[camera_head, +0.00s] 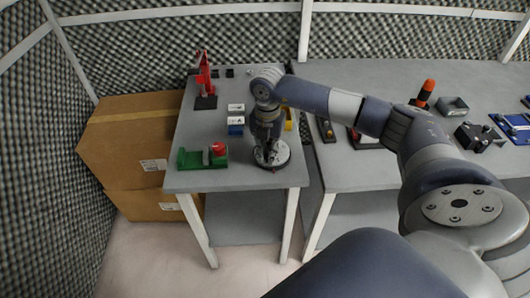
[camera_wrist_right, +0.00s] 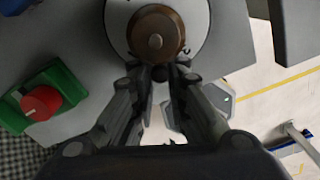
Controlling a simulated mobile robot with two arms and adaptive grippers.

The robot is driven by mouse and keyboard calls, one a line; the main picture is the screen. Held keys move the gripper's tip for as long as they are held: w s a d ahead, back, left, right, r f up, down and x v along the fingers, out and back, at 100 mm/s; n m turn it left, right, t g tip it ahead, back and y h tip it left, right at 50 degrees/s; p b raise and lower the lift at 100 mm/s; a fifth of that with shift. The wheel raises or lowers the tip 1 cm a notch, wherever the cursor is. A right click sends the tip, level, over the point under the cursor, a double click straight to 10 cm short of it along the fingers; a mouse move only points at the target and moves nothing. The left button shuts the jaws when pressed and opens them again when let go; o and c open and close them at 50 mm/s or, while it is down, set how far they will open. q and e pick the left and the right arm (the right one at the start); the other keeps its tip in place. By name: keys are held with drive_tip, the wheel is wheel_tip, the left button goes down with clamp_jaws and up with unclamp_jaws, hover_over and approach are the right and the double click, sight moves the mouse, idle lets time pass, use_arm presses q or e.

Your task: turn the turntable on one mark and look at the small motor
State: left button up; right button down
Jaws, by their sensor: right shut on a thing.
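The turntable (camera_head: 282,160) is a round light disc with a dark edge near the front right corner of the left table; it also shows in the right wrist view (camera_wrist_right: 197,22). The small motor (camera_wrist_right: 156,33), a brown round body with a paler centre, sits on the disc. In the head view my gripper hides it. My right gripper (camera_head: 268,151) points down over the turntable. In the right wrist view its fingertips (camera_wrist_right: 161,74) are closed on a small dark peg at the disc's near rim, close to the motor. My left gripper is not in view.
A green fixture with a red cylinder (camera_head: 218,149) stands left of the turntable. A gap separates the second table (camera_head: 345,172) on the right. Cardboard boxes (camera_head: 122,149) stand at left.

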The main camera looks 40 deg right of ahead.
sight(284, 158)
drive_tip(key=shift+s+d+n+b, duration=0.25)
drive_tip(key=shift+d+n+b, duration=0.15)
drive_tip(key=shift+n, duration=0.55)
drive_tip(key=shift+s+d+n+b, duration=0.25)
drive_tip(key=shift+n+b, duration=0.25)
drive_tip(key=shift+n, duration=0.45)
drive_tip(key=shift+s+d+n+b, duration=0.15)
drive_tip(key=shift+d+n+b, duration=0.25)
drive_tip(key=shift+n, duration=0.45)
drive_tip(key=shift+s+d+n+b, duration=0.2)
drive_tip(key=shift+n+b, duration=0.25)
drive_tip(key=shift+n, duration=0.4)
drive_tip(key=shift+d+n+b, duration=0.35)
drive_tip(key=shift+n+b, duration=0.05)
drive_tip(key=shift+n, duration=0.45)
drive_tip(key=shift+d+n+b, duration=0.35)
drive_tip(key=shift+n+b, duration=0.05)
drive_tip(key=shift+n, duration=0.45)
drive_tip(key=shift+d+r+n+b, duration=0.1)
drive_tip(key=shift+d+n+b, duration=0.45)
drive_tip(key=shift+n, duration=0.75)
drive_tip(key=shift+d+r, duration=0.1)
drive_tip(key=c, duration=1.6)
unclamp_jaws()
drive_tip(key=shift+o, duration=0.3)
